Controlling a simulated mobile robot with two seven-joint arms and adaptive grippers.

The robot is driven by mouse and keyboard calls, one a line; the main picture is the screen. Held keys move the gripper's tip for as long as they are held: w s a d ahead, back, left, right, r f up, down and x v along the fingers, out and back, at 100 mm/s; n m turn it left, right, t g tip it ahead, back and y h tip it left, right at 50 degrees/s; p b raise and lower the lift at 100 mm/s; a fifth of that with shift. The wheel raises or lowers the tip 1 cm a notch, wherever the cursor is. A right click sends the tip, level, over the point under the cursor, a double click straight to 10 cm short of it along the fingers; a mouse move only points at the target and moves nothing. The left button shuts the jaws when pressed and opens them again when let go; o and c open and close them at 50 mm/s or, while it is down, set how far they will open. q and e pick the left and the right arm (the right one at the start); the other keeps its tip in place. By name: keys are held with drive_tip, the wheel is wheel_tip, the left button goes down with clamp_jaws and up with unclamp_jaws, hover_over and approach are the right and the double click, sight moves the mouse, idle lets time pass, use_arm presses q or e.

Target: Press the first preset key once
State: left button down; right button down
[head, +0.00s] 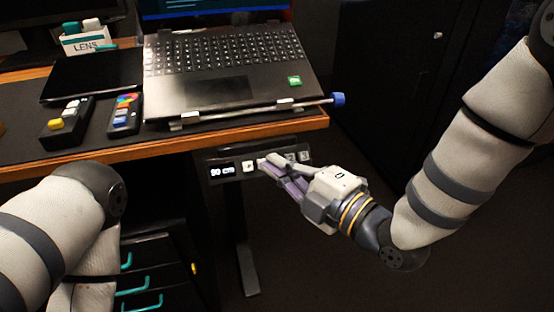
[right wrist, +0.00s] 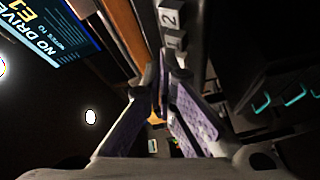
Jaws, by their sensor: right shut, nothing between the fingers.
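A dark control panel (head: 216,178) hangs under the desk's front edge, with a display (head: 222,171) reading "90 cm". A pale key (head: 250,166) is beside the display. Farther right, keys show partly behind my gripper, one at the right end (head: 304,156). In the right wrist view, the key marked 1 (right wrist: 174,41) and the key marked 2 (right wrist: 169,16) lie just beyond my fingertips. My right gripper (head: 264,163) is shut and empty, its tips in front of the panel; I cannot tell whether they touch a key. My left gripper is out of view.
The wooden desk edge (head: 180,146) runs just above the panel. A laptop (head: 222,75), two small devices with coloured keys (head: 66,121) (head: 124,115) and a box marked LENS (head: 88,40) are on top. Drawers with teal handles (head: 140,281) stand below left.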

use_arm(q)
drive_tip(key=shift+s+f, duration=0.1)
use_arm(e)
drive_tip(key=shift+w+f, duration=0.3)
drive_tip(key=shift+w, duration=0.05)
idle(0.6)
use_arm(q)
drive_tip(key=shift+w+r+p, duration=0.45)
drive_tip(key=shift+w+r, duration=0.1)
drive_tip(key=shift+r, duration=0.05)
use_arm(e)
drive_tip(key=shift+s+d+r, duration=0.15)
drive_tip(key=shift+s+r, duration=0.4)
drive_tip(key=shift+s, duration=0.05)
